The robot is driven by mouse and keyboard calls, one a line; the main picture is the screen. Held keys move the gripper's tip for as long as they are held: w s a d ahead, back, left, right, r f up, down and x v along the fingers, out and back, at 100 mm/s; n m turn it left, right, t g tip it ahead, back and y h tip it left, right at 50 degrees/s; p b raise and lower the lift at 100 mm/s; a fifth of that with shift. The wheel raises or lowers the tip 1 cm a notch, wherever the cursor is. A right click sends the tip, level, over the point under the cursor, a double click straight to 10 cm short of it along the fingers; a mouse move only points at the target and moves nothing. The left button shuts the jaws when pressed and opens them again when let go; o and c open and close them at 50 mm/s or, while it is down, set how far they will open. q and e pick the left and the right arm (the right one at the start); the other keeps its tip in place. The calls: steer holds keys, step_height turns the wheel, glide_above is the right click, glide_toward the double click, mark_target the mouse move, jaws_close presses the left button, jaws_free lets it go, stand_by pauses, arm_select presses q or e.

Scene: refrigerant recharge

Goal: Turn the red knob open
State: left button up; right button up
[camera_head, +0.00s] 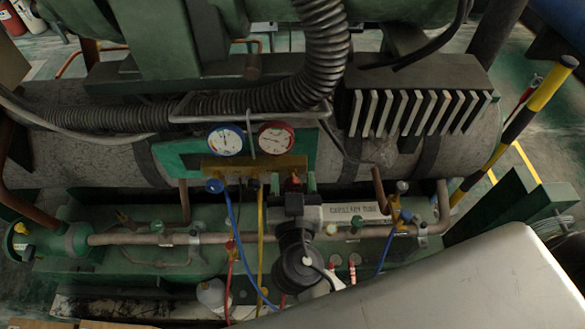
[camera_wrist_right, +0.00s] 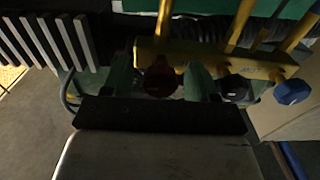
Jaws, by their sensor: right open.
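The brass gauge manifold (camera_head: 255,166) carries a blue-rimmed gauge (camera_head: 225,140) and a red-rimmed gauge (camera_head: 275,139). A blue knob (camera_head: 214,186) is at its left end. The red knob (camera_head: 293,183) is at its right end, partly hidden by my right gripper (camera_head: 293,181). In the right wrist view the dark red knob (camera_wrist_right: 161,78) lies between the two green fingertips of my right gripper (camera_wrist_right: 160,77). The fingers are open, with a gap on each side of the knob. The blue knob (camera_wrist_right: 292,91) is farther right there. My left gripper is not in view.
Blue, yellow and red hoses hang below the manifold, beside my right wrist. A labelled capillary tube plate (camera_head: 352,212) and a horizontal copper pipe (camera_head: 140,238) lie close by. A thick corrugated hose (camera_head: 325,50) passes above. A yellow-black pole (camera_head: 530,100) stands at the right.

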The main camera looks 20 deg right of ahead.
steer(key=shift+s+a+r, duration=0.1)
steer(key=shift+s, duration=0.1)
steer(key=c, duration=0.9)
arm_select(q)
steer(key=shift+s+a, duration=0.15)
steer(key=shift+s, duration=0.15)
